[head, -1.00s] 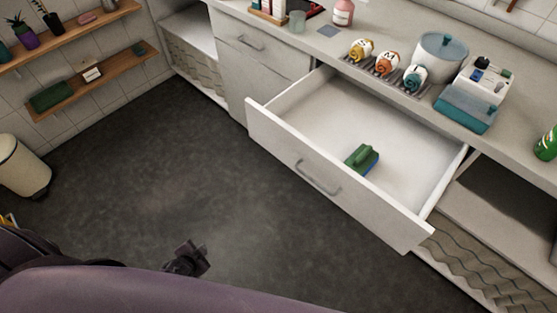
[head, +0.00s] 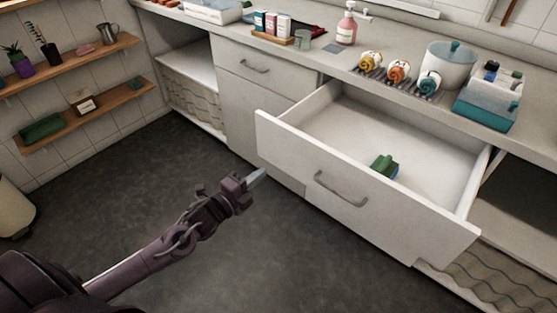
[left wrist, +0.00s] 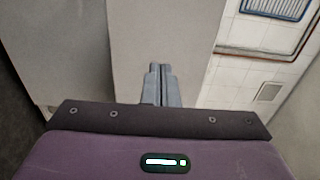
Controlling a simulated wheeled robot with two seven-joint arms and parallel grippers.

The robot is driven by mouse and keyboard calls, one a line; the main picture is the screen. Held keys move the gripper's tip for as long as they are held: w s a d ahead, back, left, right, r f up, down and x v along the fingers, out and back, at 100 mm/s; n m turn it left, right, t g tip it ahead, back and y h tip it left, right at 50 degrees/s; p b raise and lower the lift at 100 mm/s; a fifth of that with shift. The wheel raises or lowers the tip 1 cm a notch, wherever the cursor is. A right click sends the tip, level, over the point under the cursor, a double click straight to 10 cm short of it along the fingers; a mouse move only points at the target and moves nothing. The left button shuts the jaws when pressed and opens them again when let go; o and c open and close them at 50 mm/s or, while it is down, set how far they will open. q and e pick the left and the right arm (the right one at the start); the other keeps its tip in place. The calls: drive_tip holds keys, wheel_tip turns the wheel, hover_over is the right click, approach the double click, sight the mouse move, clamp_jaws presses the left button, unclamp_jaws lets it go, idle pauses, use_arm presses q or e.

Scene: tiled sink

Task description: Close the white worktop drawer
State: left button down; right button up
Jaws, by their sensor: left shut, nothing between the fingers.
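The white worktop drawer (head: 365,192) is pulled far out below the worktop in the head view. Its front carries a grey bar handle (head: 340,189). A green and blue brush-like item (head: 384,166) lies inside on the drawer floor. My left gripper (head: 257,178) is shut and empty. In the head view it appears just left of the drawer front's left end, with a visible gap to the handle. The left wrist view shows its closed fingers (left wrist: 158,84) in front of pale cabinet-like panels. My right gripper is not in view.
The worktop (head: 330,58) holds rolled towels (head: 398,72), a white pot (head: 450,65), a teal caddy (head: 487,105) and a pink bottle (head: 347,27). Another shut drawer (head: 262,70) is left of the open one. The dark floor (head: 120,200) is clear.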

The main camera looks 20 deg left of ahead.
sight(285, 153)
use_arm(q)
drive_tip(key=x, duration=0.8)
drive_tip(key=shift+w+d+f, duration=0.1)
drive_tip(key=shift+w, duration=0.25)
